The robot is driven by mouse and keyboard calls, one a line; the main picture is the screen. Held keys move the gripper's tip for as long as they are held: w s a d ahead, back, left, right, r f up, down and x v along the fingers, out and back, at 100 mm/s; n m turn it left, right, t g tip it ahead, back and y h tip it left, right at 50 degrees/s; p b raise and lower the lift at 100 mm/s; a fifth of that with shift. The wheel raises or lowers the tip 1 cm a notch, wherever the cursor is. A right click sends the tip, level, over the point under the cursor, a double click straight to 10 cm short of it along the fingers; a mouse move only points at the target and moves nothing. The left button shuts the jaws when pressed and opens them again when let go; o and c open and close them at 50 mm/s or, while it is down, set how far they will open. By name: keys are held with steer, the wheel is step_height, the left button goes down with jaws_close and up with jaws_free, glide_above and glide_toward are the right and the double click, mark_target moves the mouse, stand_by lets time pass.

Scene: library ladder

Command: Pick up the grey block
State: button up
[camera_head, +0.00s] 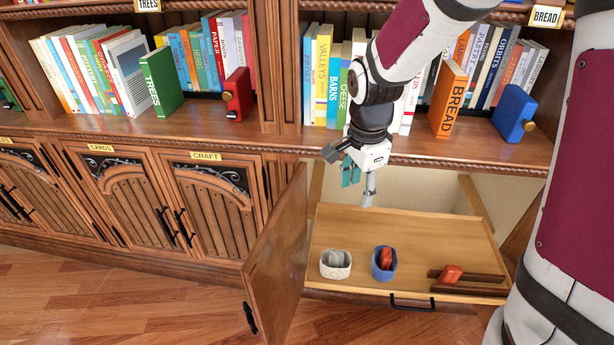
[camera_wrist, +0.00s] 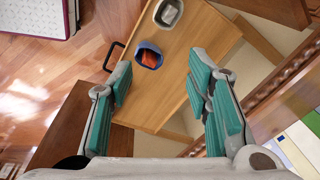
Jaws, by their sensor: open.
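A grey block (camera_head: 336,257) sits inside a small white cup-like bin (camera_head: 335,272) on the pulled-out wooden tray. In the wrist view the white bin (camera_wrist: 157,14) is at the top edge, with the grey block (camera_wrist: 169,12) inside it. My gripper (camera_head: 360,184) is open and empty, above the back of the tray and apart from the bin. In the wrist view its teal-padded fingers (camera_wrist: 158,82) are spread wide, with only bare tray between them.
A blue bin (camera_head: 376,273) holding a red block (camera_head: 386,258) stands right of the white bin. Another red block (camera_head: 450,273) lies between dark rails (camera_head: 468,290) at the tray's right. An open cabinet door (camera_head: 277,262) stands left of the tray (camera_head: 400,225). Bookshelves rise behind.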

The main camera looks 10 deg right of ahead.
steer(key=w+f+m+g+b, duration=0.1)
steer(key=w+f+m+b, duration=0.15)
steer(key=f, duration=0.65)
steer(key=w+f+m+b, duration=0.1)
steer(key=w+f+m, duration=0.3)
steer(key=f, duration=0.5)
steer(key=b, duration=0.2)
glide_above(337, 254)
steer(key=f, duration=0.7)
steer(key=shift+w+f, duration=0.25)
steer(key=shift+w, duration=0.05)
steer(key=shift+s+f+b, duration=0.2)
steer(key=shift+f+b, duration=0.65)
steer(key=shift+f, duration=2.15)
jaws_close()
